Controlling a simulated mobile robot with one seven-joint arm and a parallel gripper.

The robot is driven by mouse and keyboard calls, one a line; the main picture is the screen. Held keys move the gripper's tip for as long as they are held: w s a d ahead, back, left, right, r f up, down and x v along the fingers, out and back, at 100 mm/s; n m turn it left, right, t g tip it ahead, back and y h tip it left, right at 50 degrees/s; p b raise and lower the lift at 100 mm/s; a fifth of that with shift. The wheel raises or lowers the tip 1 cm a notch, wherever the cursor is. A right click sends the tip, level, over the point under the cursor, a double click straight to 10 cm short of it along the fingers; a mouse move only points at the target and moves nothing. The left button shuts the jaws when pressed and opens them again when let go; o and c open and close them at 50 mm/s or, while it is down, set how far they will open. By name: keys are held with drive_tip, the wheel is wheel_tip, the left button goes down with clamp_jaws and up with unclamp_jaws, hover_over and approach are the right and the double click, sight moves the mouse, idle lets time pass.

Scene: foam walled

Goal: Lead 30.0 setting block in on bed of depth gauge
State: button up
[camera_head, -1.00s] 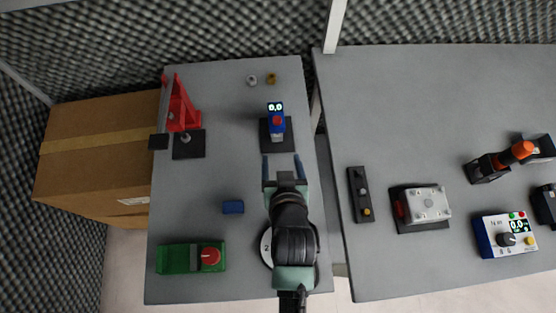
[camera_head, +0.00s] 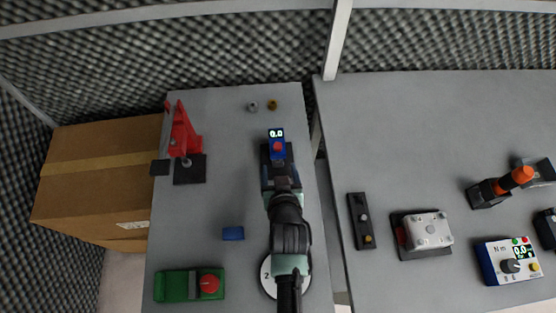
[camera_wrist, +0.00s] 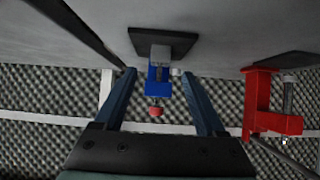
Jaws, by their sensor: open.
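The depth gauge (camera_head: 277,146) is a blue housing with a red knob and a lit display reading 0.0, on a dark base plate at the upper middle of the left table. In the wrist view the gauge (camera_wrist: 158,80) lies straight ahead, in line with the gap between my fingers. A grey part (camera_wrist: 160,52) sits between housing and plate; I cannot tell whether it is a block or the gauge's own. My gripper (camera_head: 280,165) is open, its fingers reaching up to the gauge. A small blue block (camera_head: 233,233) lies apart, left of my arm; no marking is readable.
A red clamp-like fixture (camera_head: 182,135) stands left of the gauge; it also shows at the right in the wrist view (camera_wrist: 262,105). A green device (camera_head: 178,286) is at the lower left. Two small rings (camera_head: 262,105) lie behind the gauge. The right table (camera_head: 400,130) holds other devices.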

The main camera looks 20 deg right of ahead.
sight(278, 160)
drive_tip(key=shift+x, duration=2.7)
clamp_jaws()
unclamp_jaws()
drive_tip(key=v, duration=1.3)
